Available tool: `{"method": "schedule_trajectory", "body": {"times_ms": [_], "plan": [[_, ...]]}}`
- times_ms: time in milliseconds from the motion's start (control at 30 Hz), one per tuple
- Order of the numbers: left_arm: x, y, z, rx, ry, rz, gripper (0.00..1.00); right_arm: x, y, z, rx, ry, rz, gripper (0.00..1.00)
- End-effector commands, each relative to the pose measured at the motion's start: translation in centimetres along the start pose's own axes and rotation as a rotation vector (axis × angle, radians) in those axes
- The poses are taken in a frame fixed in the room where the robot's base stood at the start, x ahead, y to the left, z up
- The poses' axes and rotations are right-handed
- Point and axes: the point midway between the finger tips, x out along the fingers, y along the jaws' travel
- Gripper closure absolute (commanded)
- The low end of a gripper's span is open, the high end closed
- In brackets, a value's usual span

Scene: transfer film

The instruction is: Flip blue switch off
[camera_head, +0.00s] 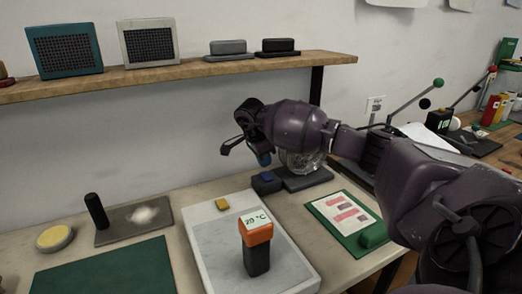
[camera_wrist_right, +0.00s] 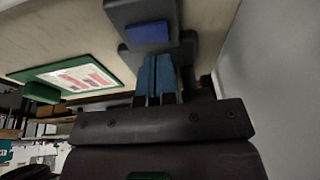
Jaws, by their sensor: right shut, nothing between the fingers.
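The blue switch (camera_head: 266,181) is a small dark block with a blue top on the table's back right, next to a dark base. In the right wrist view its blue top (camera_wrist_right: 149,33) shows just beyond my fingertips. My right gripper (camera_head: 264,159) is shut and empty, its blue fingers just above and behind the switch in the head view. The fingers (camera_wrist_right: 155,62) are together in the right wrist view, and I cannot tell whether they touch the switch. Which way the switch is set is too small to tell. My left gripper is not in view.
A glass vessel (camera_head: 303,161) on a dark base stands partly behind my right arm. A green board (camera_head: 346,222) lies to the right. A wooden shelf (camera_head: 180,72) hangs above.

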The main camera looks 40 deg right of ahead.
Motion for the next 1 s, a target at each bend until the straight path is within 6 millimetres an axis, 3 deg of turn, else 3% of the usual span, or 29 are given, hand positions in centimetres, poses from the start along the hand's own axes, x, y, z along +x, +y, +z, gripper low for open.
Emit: {"method": "schedule_trajectory", "body": {"times_ms": [233,667,833,1000], "plan": [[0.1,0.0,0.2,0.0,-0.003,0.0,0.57,2.2,0.0,0.0,0.0,0.0,0.0,1.0],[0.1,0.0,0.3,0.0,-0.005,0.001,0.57,2.6,-0.1,0.0,0.0,0.0,-0.002,1.0],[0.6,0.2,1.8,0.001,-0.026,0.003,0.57,3.8,-0.4,0.3,-0.003,0.005,0.002,1.0],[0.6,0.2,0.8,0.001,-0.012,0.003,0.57,3.4,-0.3,0.3,-0.001,0.0,0.0,1.0]]}}
